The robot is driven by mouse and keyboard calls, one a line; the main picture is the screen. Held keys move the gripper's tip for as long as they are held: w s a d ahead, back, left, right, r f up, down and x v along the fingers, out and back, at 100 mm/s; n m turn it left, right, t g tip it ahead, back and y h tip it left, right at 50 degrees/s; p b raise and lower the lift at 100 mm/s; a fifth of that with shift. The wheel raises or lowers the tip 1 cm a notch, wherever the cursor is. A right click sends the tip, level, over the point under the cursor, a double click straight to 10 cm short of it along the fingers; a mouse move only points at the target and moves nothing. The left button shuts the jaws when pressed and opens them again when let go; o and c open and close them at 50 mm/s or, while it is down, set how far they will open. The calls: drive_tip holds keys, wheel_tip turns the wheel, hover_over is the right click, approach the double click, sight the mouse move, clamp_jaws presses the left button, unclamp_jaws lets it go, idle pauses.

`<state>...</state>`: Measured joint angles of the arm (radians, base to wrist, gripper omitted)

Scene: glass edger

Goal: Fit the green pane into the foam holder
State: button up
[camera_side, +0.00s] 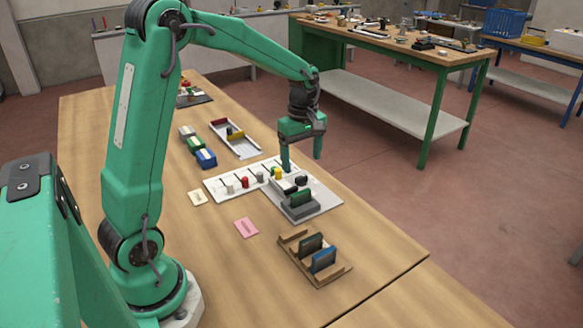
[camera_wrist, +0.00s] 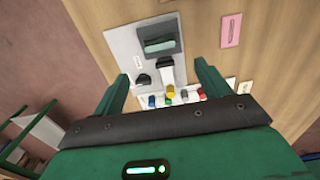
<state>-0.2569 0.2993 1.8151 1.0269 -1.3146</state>
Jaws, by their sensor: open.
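A dark grey block (camera_side: 300,212), apparently the foam holder, sits on a light grey plate. A green pane (camera_side: 299,197) stands upright in it; how deep it sits I cannot tell. In the wrist view the holder (camera_wrist: 158,27) with the pale-edged pane (camera_wrist: 159,44) is ahead of my fingertips. My gripper (camera_side: 302,164) is open and empty, pointing down above the plate's back part, behind the holder and apart from it. Both fingers (camera_wrist: 161,72) show in the wrist view with nothing between them.
A wooden rack (camera_side: 335,273) in front holds a dark pane (camera_side: 311,245) and a blue pane (camera_side: 323,261). A white panel (camera_side: 216,189) with several coloured knobs lies beside the plate. A pink card (camera_side: 246,228) lies on the bench. Coloured blocks (camera_side: 205,158) and a tray (camera_side: 240,146) stand behind.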

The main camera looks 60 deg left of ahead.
drive_tip(key=shift+r, duration=0.1)
idle(0.5)
drive_tip(key=s+d+r+m+t, duration=0.2)
drive_tip(key=s+d+r+m, duration=0.2)
drive_tip(key=s+m, duration=0.5)
drive_tip(key=s+d+r+m+t, duration=0.3)
drive_tip(key=s+d+r+m, duration=0.2)
drive_tip(key=s+d+m, duration=0.2)
drive_tip(key=s+m, duration=0.2)
drive_tip(key=s, duration=0.1)
drive_tip(key=shift+s+r+t, duration=0.15)
drive_tip(key=shift+s+t, duration=0.15)
drive_tip(key=shift+c, duration=0.3)
idle(0.6)
